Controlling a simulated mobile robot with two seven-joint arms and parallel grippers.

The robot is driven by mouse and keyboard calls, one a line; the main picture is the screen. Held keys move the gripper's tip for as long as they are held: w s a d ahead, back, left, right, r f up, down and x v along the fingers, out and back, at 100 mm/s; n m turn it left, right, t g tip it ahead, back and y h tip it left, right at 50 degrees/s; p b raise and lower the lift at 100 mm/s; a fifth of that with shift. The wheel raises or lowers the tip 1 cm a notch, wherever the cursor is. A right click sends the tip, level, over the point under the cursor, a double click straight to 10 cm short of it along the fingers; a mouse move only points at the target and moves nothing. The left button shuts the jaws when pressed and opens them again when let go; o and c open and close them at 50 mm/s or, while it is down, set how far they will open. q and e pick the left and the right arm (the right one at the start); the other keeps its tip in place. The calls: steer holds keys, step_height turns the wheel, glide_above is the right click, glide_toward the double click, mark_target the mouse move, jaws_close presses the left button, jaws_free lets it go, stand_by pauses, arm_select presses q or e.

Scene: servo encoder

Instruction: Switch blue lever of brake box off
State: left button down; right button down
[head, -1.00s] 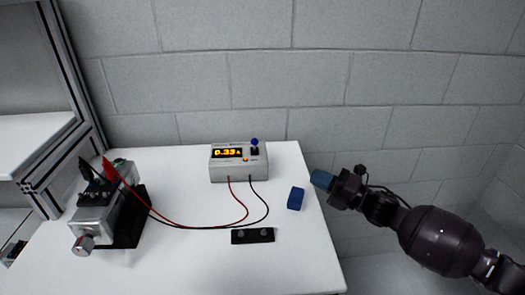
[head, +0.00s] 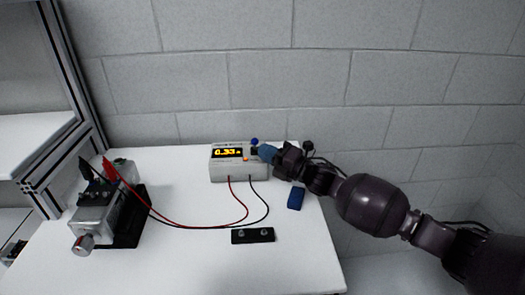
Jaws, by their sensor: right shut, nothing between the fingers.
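The brake box (head: 222,168) is a grey box near the back of the white table, with a lit yellow display reading about 0.33. The blue lever (head: 255,142) is a ball knob at its top right, pointing up; its base is partly hidden by my gripper. My right gripper (head: 264,152), with blue fingertips, is shut and empty. Its tips are at the right part of the box front, just below and right of the blue knob; I cannot tell if they touch it. My left gripper is not in view.
Red and black cables (head: 215,226) run from the box to a motor unit (head: 108,212) at left. A black two-knob plate (head: 253,236) and a blue block (head: 295,199) lie on the table (head: 200,265). A block wall stands behind.

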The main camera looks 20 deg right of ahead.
steer(key=shift+w+a, duration=0.35)
steer(key=shift+w, duration=0.1)
steer(key=shift+r, duration=0.1)
